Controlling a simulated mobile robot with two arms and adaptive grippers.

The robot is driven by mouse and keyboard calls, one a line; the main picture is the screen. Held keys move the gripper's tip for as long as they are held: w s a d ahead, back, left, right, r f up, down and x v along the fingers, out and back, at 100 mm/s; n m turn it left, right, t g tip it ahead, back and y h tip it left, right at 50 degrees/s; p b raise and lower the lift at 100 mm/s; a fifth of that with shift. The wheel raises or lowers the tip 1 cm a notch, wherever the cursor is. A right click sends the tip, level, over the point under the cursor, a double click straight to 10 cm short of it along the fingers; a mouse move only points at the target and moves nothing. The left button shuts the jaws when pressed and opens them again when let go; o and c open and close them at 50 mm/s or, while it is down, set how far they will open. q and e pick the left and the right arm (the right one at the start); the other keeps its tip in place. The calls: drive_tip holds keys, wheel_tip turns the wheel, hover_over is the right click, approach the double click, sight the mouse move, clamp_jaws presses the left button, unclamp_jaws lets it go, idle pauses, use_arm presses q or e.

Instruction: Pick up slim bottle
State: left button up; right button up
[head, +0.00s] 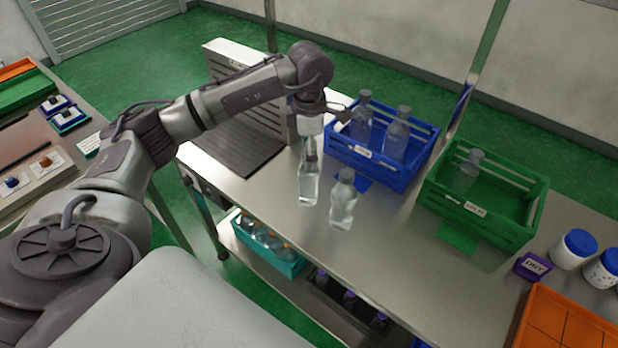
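A slim clear bottle (309,184) with a grey neck is upright at the near side of the steel table, below my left gripper (311,132). My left gripper points down right over the bottle's top. Its fingers are small and partly hidden here, so I cannot tell whether they are open or shut on the neck. A wider clear bottle (342,207) with a grey cap stands on the table just right of the slim one. My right gripper is out of view.
A blue crate (381,175) holding clear bottles and a green crate (482,225) with one bottle stand behind to the right. White jars with blue lids (574,250) and an orange tray (566,325) are at far right. A dark applicator plate (238,150) lies left.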

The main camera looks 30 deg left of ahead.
sight(309, 178)
use_arm(q)
wheel_tip(309, 178, down, 2)
drive_tip(key=shift+a+f+p, duration=0.1)
drive_tip(key=shift+p, duration=0.75)
wheel_tip(309, 178, down, 3)
drive_tip(key=shift+w+a+f+p, duration=0.1)
drive_tip(key=shift+w+p, duration=0.05)
drive_tip(key=shift+p, duration=0.35)
drive_tip(key=shift+c, duration=0.2)
clamp_jaws()
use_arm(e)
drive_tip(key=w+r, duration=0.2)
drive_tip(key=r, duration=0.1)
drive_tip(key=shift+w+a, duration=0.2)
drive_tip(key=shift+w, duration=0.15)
